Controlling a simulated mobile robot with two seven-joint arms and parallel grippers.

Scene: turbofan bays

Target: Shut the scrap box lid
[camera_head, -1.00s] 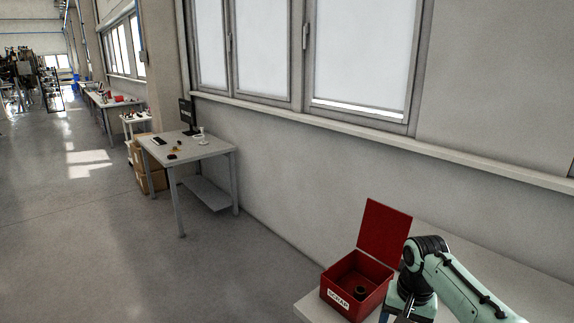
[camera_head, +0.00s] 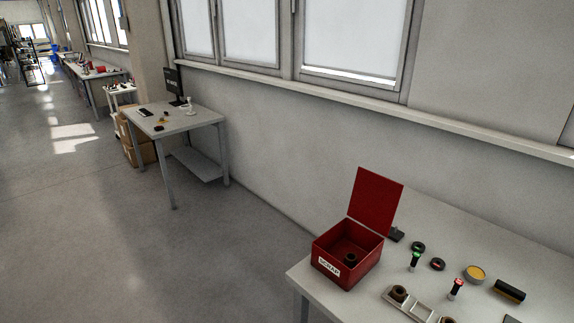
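The red scrap box (camera_head: 334,273) stands at the left end of a light grey table, with a white "SCRAP" label on its front. Its red lid (camera_head: 375,202) is open and stands up at the back, leaning slightly. A small dark ring-shaped part (camera_head: 350,258) lies inside the box. Neither of my grippers shows in the head view now.
A wall with windows rises behind. Open floor lies left.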

